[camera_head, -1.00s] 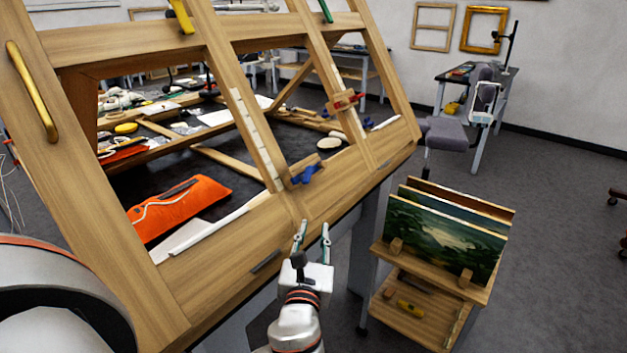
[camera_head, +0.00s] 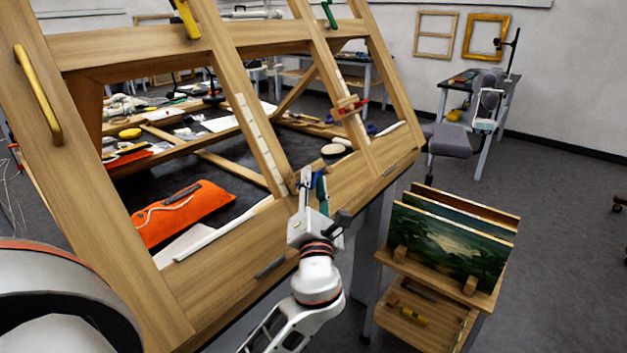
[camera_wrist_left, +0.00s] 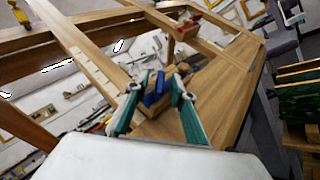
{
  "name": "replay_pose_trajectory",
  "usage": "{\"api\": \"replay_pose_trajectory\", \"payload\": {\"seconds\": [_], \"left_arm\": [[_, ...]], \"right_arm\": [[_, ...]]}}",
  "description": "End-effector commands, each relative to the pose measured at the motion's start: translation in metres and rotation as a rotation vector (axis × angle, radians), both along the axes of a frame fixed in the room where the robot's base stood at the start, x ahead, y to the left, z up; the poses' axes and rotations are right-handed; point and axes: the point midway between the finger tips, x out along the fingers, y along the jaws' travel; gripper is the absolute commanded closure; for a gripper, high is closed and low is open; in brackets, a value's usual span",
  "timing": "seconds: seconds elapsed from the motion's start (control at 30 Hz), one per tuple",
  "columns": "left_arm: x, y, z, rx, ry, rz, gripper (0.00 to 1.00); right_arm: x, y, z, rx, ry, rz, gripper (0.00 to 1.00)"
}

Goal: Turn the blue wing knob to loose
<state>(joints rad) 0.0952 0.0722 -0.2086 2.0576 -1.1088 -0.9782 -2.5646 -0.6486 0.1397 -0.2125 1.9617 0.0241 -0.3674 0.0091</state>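The blue wing knob (camera_wrist_left: 153,92) sits on a wooden block on the frame's lower rail. In the left wrist view it shows between the two fingertips of my left gripper (camera_wrist_left: 157,80). The fingers are apart, one on each side of the knob; I cannot tell whether either touches it. In the head view my left gripper (camera_head: 313,182) is raised at the lower rail and covers most of the knob. Only a bit of blue shows by the fingers. My right gripper is not in view.
The large tilted wooden frame (camera_head: 225,262) fills the left. A red clamp (camera_head: 350,106) sits on an upright above the knob. An orange pouch (camera_head: 185,212) lies behind the frame. A wooden cart with paintings (camera_head: 450,245) stands at the right.

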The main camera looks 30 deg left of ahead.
Motion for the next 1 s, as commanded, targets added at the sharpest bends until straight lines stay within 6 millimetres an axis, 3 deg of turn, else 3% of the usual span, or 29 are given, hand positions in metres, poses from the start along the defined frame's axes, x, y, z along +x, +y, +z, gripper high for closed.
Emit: {"api": "replay_pose_trajectory", "payload": {"seconds": [0.37, 0.47, 0.77, 1.0], "left_arm": [[0.005, 0.004, 0.002, 0.000, 0.000, 0.000, 0.76], [0.005, 0.004, 0.002, 0.000, 0.000, 0.000, 1.00], [0.005, 0.004, 0.001, -0.001, -0.006, 0.003, 1.00], [0.006, 0.003, -0.004, -0.006, -0.068, 0.043, 1.00]], "right_arm": [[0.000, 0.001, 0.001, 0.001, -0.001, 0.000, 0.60], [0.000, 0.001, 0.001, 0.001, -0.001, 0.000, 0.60], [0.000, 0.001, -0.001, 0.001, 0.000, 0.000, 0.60], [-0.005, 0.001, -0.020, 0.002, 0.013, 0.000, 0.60]]}}
